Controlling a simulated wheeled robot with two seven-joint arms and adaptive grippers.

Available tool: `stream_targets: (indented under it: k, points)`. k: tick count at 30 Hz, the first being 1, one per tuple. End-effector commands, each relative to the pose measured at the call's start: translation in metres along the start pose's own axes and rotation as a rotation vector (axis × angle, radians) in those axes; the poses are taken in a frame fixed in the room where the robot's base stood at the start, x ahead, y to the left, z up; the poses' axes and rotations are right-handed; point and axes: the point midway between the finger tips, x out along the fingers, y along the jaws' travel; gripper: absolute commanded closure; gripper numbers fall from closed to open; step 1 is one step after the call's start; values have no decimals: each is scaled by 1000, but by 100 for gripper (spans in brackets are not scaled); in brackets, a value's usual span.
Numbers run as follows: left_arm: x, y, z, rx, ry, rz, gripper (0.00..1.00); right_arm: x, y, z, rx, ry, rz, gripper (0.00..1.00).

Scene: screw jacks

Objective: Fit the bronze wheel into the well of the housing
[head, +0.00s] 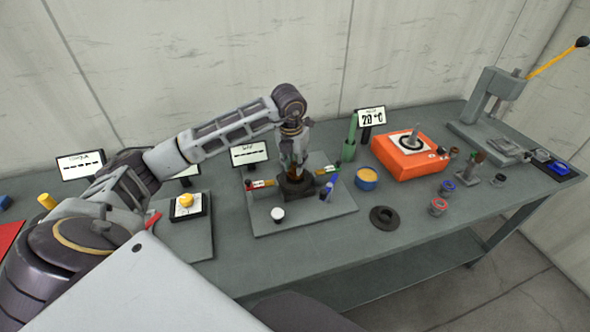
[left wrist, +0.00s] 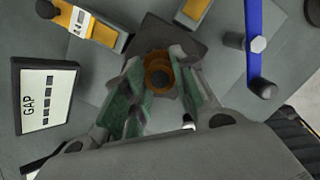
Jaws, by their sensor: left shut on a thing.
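The bronze wheel (left wrist: 157,63) shows in the left wrist view as a ring with a dark round centre, between my fingertips. My left gripper (head: 297,167) points down over the housing and is shut on the wheel; its green-grey fingers (left wrist: 160,88) lie on either side of it. The housing (head: 297,189) is a dark block on a grey plate, and it also shows just beyond the wheel in the left wrist view (left wrist: 168,30). The fingers and the wheel cover the well, so I cannot tell whether the wheel is above it or partly inside. My right gripper is out of view.
A white cap (head: 278,214) stands in front. The GAP display (head: 249,153) is behind. An orange heater (head: 402,163) and a dark ring (head: 384,217) are farther right.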

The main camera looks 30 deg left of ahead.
Motion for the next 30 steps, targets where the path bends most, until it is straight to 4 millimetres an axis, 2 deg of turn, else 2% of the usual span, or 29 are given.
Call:
stream_targets:
  k: [6, 9, 24, 25, 29, 30]
  points:
    - [22, 0, -4, 0, 2, 0, 100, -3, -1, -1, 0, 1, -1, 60]
    - [27, 0, -4, 0, -1, -1, 100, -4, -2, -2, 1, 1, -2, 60]
    - [31, 0, -5, 0, -1, -1, 100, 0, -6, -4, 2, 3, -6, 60]
    - [31, 0, -5, 0, 1, 0, 69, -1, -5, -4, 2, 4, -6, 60]
    - [31, 0, -5, 0, 1, 0, 52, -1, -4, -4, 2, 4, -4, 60]
    - [31, 0, -5, 0, 1, 0, 51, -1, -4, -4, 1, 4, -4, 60]
